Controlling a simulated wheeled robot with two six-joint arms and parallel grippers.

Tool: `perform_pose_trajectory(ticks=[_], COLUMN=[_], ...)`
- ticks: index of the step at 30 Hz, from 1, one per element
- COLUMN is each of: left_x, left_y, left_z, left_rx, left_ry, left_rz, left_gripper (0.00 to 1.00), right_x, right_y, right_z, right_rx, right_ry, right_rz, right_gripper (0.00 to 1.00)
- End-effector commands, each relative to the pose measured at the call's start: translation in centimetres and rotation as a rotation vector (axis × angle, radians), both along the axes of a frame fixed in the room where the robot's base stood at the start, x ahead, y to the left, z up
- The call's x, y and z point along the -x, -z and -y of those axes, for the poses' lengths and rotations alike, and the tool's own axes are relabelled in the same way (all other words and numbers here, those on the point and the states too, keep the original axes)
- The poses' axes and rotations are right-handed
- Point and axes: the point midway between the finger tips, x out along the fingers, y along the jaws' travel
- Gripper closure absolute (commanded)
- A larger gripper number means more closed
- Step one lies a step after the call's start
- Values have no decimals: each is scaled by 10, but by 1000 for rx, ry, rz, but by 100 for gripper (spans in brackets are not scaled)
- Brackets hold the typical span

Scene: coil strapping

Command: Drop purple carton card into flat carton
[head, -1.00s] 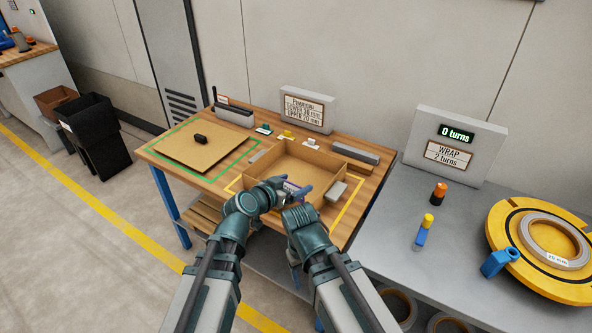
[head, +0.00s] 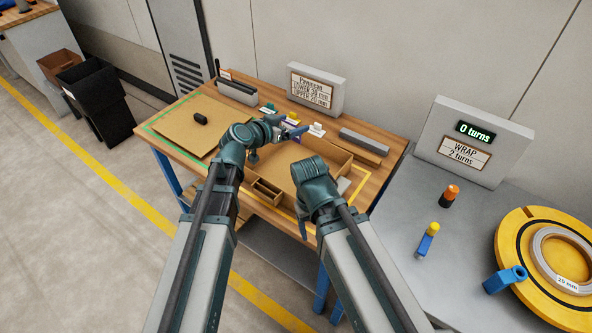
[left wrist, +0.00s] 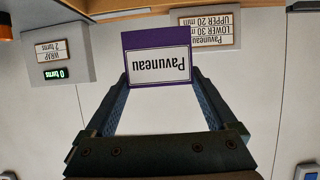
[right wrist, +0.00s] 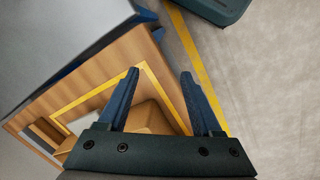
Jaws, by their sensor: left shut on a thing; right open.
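The purple carton card (left wrist: 157,40), with a white label reading "Pavuneau", shows upside down in the left wrist view. My left gripper (head: 291,133) is shut on it, and it is held up between the fingertips (left wrist: 157,78). In the head view the card is mostly hidden by the gripper. The open, shallow flat carton (head: 281,174) stands on the wooden table inside a yellow outline; my left gripper is above its back left part. My right gripper (right wrist: 160,73) is open and empty, near the carton's front right, its fingers partly hidden in the head view (head: 303,224).
Small coloured cards in holders (head: 316,130) and a "Pavuneau" sign (head: 315,88) stand at the back. A grey bench (head: 400,215) with a yellow turntable (head: 520,250) is at right.

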Motion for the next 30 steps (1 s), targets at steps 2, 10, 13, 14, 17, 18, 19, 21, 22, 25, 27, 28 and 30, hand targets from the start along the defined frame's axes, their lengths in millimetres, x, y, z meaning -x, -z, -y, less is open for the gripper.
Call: perform_pose_trajectory(ticks=[2,10,13,14,17,18,19,21,22,25,27,28,30], left_x=[0,0,0,0,0,0,0,0,0,0,0,0,0], left_y=[8,37,48,51,57,58,58,58,58,57,57,57,57], left_z=[0,0,0,0,0,0,0,0,0,0,0,0,0], left_rx=[0,0,0,0,0,0,0,0,0,0,0,0,0], left_ry=[0,0,0,0,0,0,0,0,0,0,0,0,0], left_rz=[0,0,0,0,0,0,0,0,0,0,0,0,0], left_gripper=[61,61,61,61,61,61,61,61,61,61,6,0,0], right_x=[0,0,0,0,0,0,0,0,0,0,0,0,0], right_y=[8,37,48,51,57,58,58,58,58,57,57,57,57], right_z=[0,0,0,0,0,0,0,0,0,0,0,0,0], right_rx=[0,0,0,0,0,0,0,0,0,0,0,0,0], right_ry=[0,0,0,-1,-1,-1,-1,-1,-1,-1,-1,-1,-1], right_rz=[0,0,0,0,0,0,0,0,0,0,0,0,0], right_gripper=[34,34,34,34,34,34,34,34,34,34,34,34,34])
